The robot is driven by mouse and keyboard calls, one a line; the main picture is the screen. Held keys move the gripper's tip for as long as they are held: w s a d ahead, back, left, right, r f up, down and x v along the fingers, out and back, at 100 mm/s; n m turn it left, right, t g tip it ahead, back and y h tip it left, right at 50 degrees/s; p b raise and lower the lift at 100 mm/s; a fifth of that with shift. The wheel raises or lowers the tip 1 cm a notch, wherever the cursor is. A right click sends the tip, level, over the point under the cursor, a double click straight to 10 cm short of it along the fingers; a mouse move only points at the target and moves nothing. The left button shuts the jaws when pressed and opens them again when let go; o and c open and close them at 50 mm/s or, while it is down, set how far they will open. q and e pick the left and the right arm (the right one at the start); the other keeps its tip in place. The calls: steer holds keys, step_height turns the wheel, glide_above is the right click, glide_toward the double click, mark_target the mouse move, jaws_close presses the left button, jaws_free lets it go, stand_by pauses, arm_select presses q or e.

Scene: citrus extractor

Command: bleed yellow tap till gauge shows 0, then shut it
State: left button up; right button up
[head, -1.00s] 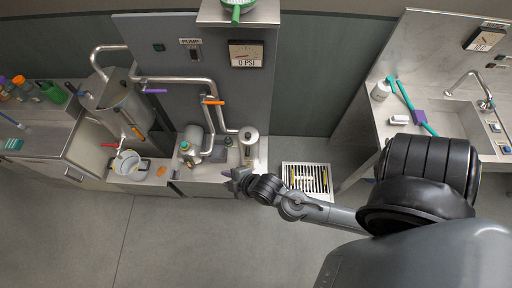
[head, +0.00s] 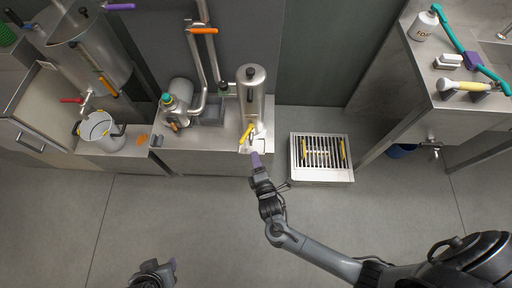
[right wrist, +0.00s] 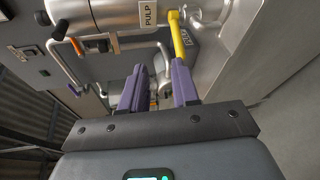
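The yellow tap (head: 247,133) sits low on the front of an upright steel cylinder (head: 251,92). In the right wrist view its yellow lever (right wrist: 179,36) stands just beyond my fingertips, beside a PULP label. My right gripper (head: 256,160) is just in front of the tap in the head view. In the right wrist view its purple fingers (right wrist: 160,80) are apart, with nothing seen held between them. My left gripper (head: 155,272) is at the bottom left, far from the tap; its fingers are not clear. The gauge is outside the current views.
A floor drain grate (head: 320,157) with yellow marks lies right of the tap. A steel pump (head: 180,98) and an orange-handled pipe (head: 203,30) stand left of it. A pot (head: 98,130) sits further left. A sink bench (head: 400,95) is at right. The front floor is open.

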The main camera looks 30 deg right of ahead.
steer(key=b, duration=0.5)
glide_toward(243, 137)
steer(key=s+f, duration=0.1)
steer(key=s, duration=0.1)
steer(key=shift+t, duration=0.4)
steer(key=b+x, duration=0.1)
steer(key=x, duration=0.2)
steer(key=b+x, duration=0.2)
steer(key=x, duration=0.2)
steer(key=b+x, duration=0.2)
steer(key=x, duration=0.1)
steer(key=shift+w+f, duration=0.25)
steer(key=shift+f, duration=0.05)
steer(key=shift+w+d+b, duration=0.1)
steer(key=shift+w+b, duration=0.3)
steer(key=shift+w, duration=0.35)
arm_select(q)
step_height(243, 137, down, 13)
steer(key=shift+w+d, duration=0.15)
steer(key=shift+a+f, duration=0.1)
steer(key=shift+a, duration=0.1)
arm_select(e)
jaws_close()
